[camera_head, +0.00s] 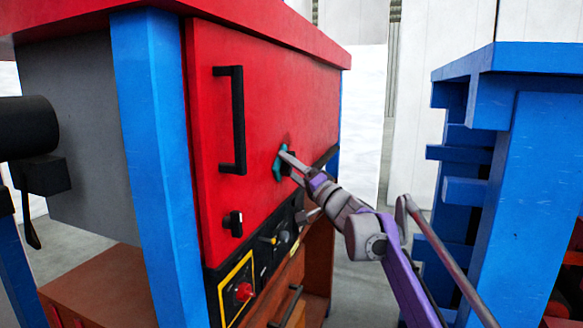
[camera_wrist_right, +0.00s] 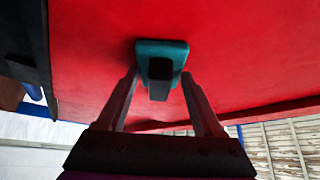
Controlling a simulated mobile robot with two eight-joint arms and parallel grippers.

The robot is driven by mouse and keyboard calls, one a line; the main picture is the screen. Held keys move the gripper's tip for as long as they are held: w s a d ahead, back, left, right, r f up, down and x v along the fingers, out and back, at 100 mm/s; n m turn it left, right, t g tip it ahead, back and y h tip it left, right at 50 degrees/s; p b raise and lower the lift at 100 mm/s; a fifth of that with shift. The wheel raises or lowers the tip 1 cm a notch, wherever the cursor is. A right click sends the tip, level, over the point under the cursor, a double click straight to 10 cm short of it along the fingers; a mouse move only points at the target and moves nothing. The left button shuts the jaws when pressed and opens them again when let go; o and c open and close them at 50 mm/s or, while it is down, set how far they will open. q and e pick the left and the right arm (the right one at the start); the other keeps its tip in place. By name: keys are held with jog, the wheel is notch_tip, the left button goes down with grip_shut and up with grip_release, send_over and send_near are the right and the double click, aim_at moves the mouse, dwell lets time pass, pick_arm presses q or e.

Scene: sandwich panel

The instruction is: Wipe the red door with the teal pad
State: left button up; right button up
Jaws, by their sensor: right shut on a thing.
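The red door (camera_head: 265,90) is the upright front of a blue-framed cabinet and also fills much of the right wrist view (camera_wrist_right: 90,60). The teal pad (camera_head: 279,163) is at the door's lower right part, against its surface or very close to it; I cannot tell if it presses. In the right wrist view the teal pad (camera_wrist_right: 150,46) has a dark block-like handle (camera_wrist_right: 159,80) toward me. My right gripper (camera_head: 289,158) is shut on this handle, with a finger on each side. My left gripper is not in view.
A black bar handle (camera_head: 238,120) and a small black latch (camera_head: 233,223) stick out from the door. Below is a black control panel with a red knob (camera_head: 243,291). A blue rack (camera_head: 520,170) stands at right, with open floor (camera_head: 360,290) between.

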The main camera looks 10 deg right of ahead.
jog(key=shift+w+d+r, duration=0.15)
jog(key=shift+w+d, duration=0.05)
jog(key=shift+w+d+r+p, duration=0.1)
jog(key=shift+w+d+p, duration=0.55)
jog(key=shift+w+p, duration=0.3)
jog(key=w, duration=0.1)
jog(key=w+d, duration=0.1)
jog(key=w+d+p, duration=0.1)
jog(key=w, duration=0.1)
jog(key=shift+d+f, duration=0.2)
jog(key=shift+f, duration=0.15)
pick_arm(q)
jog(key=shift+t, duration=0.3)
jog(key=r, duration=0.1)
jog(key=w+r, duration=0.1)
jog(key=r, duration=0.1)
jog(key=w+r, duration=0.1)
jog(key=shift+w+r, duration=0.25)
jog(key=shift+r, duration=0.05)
pick_arm(e)
jog(key=shift+r, duration=0.1)
